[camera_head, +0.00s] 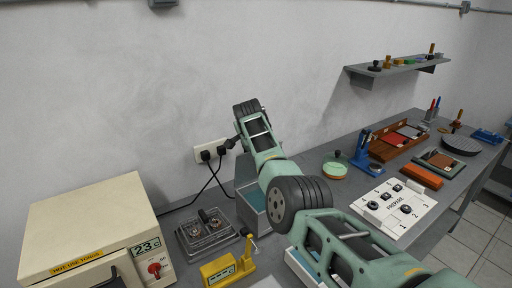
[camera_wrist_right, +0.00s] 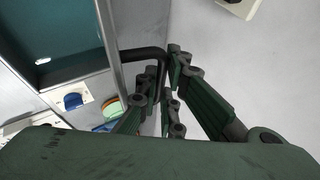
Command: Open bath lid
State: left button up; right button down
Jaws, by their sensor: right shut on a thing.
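The bath is a grey open-topped box (camera_head: 254,212) beside the wall, partly hidden by my right arm in the head view. Its dark teal inside (camera_wrist_right: 55,35) shows at the upper left of the right wrist view. The grey lid (camera_wrist_right: 130,40) stands up roughly edge-on at the bath's wall side. A bent black handle (camera_wrist_right: 143,53) sticks out from the lid toward the wall. My right gripper (camera_wrist_right: 158,75) is shut on this handle. In the head view the fingers are mostly hidden behind the wrist. My left gripper is not in view.
The wall with an outlet (camera_head: 211,151) and two plugs is close behind the gripper. A wire rack (camera_head: 205,232), a yellow device (camera_head: 222,270) and a cream heater (camera_head: 90,235) stand left. A white numbered panel (camera_head: 394,210) and a green round pot (camera_head: 335,169) lie right.

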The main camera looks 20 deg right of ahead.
jog(key=shift+w+a+r, duration=0.3)
jog(key=shift+w+r, duration=0.2)
jog(key=shift+r, duration=0.05)
dwell(0.4)
jog(key=c, duration=2.2)
grip_release()
jog(key=shift+f, duration=0.15)
